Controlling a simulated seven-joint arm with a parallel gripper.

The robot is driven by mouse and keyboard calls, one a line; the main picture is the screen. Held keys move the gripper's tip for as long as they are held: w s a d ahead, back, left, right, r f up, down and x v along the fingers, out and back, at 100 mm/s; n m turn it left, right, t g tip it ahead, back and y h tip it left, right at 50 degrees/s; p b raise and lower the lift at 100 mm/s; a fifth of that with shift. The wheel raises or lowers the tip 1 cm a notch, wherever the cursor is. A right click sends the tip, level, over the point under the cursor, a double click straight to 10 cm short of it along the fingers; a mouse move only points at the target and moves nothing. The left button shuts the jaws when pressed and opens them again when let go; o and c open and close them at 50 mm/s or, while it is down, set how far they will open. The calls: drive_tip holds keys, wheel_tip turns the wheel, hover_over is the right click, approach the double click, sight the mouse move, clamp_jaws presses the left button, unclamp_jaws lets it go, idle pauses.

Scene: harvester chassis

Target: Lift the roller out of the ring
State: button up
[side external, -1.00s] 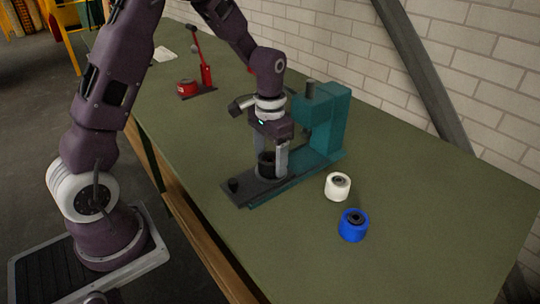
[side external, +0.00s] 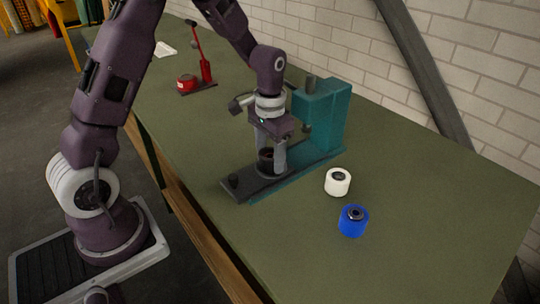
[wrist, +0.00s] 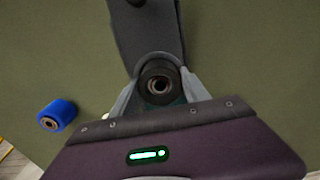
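A dark roller (wrist: 158,86) with a metal-rimmed bore stands upright at the teal press, seen from above in the wrist view. A dark grey rounded rim shows around its far side; how deep the roller sits in the ring is unclear. In the side external view the dark cylinder (side external: 265,158) is above the press's flat dark base plate (side external: 245,184), partly hidden by a finger. My gripper (side external: 270,158) points down with one finger on each side of it. In the wrist view the fingertips (wrist: 160,90) lie close against the roller's sides; contact cannot be made out.
The teal press body (side external: 322,115) rises close behind my gripper. A red tool (side external: 197,78) stands farther back. The table's front right is clear.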

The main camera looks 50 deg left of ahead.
drive_tip(key=shift+r, duration=3.55)
drive_tip(key=shift+c, duration=0.5)
